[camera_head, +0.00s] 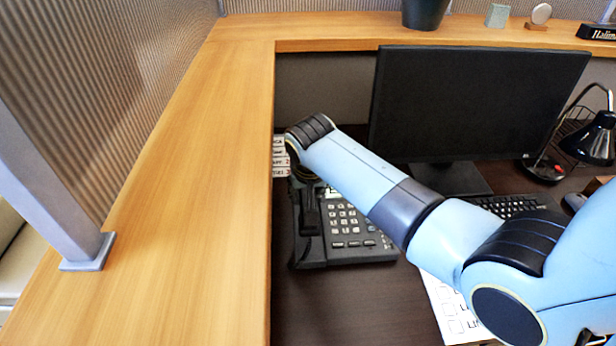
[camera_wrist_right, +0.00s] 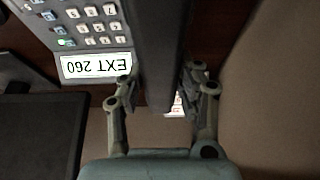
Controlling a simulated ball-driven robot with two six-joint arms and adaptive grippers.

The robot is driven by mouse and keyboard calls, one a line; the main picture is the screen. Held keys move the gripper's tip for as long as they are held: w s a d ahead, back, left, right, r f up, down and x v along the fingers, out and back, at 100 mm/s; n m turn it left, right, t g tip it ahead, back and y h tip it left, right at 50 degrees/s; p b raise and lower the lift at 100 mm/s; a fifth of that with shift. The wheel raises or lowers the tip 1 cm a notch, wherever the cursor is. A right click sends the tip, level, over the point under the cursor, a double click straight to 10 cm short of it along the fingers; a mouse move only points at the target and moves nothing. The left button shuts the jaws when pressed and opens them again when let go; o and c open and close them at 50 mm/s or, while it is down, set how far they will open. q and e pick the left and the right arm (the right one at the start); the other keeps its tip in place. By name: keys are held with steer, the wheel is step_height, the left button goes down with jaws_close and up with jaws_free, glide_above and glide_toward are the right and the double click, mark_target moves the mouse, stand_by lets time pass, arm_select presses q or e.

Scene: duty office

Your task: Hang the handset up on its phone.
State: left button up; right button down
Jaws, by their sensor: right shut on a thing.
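The black desk phone (camera_head: 352,238) stands on the dark desk beside the wooden ledge. Its keypad faces up, and the right wrist view shows it upside down with the label EXT 260 (camera_wrist_right: 97,65). The dark handset (camera_head: 309,212) lies lengthwise along the phone's left side, over the cradle area. My right gripper (camera_wrist_right: 161,88) is shut on the handset (camera_wrist_right: 160,45), with one finger on each side. In the head view my wrist hides most of the gripper and the handset's far end. I cannot tell whether the handset touches the cradle. My left gripper is not in view.
The wooden ledge (camera_head: 215,190) rises close left of the phone. A black monitor (camera_head: 475,100) stands behind my right arm, with a keyboard (camera_head: 510,205) and lamp (camera_head: 590,140) to the right. White labelled cards (camera_head: 281,158) lie behind the phone. The desk's front left is clear.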

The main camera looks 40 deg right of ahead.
steer(key=shift+f+b, duration=1.1)
steer(key=shift+b, duration=0.05)
step_height(320, 180, down, 3)
steer(key=b, duration=0.3)
steer(key=shift+f+b, duration=0.1)
steer(key=shift+b, duration=0.2)
steer(key=shift+f, duration=0.7)
steer(key=shift+p, duration=0.4)
steer(key=shift+f, duration=0.3)
stand_by(0.3)
steer(key=c, duration=0.8)
jaws_free()
steer(key=shift+c, duration=0.2)
